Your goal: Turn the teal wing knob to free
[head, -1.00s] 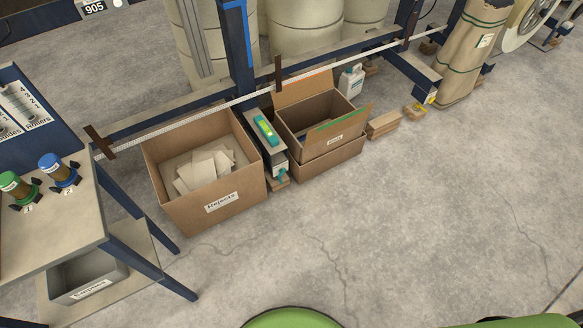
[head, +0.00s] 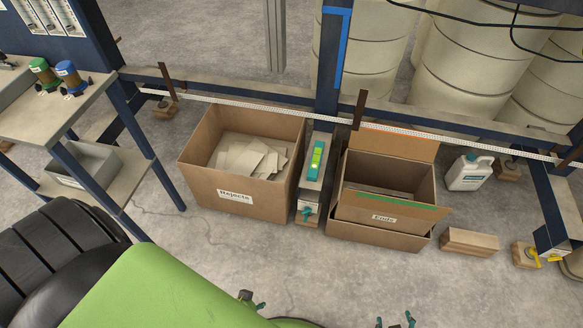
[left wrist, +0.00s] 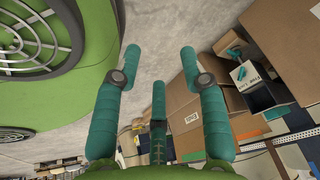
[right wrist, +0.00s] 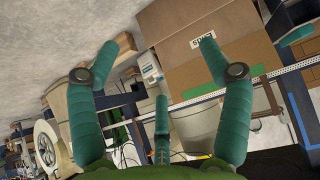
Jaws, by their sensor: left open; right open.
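The teal wing knob (head: 306,213) is on the front of a narrow beige housing (head: 311,185), between two cardboard boxes. Its exact wing angle is too small to tell. My left gripper (left wrist: 160,53) is open, empty and apart from the knob. Only its tips show low in the head view. My right gripper (right wrist: 157,48) is open and empty, facing the right-hand box. Its tips show at the head view's bottom edge (head: 395,321).
The Rejects box (head: 197,178) is left of the housing, the Ends box (head: 375,236) right. A workbench (head: 50,118) stands left. The floor in front is clear.

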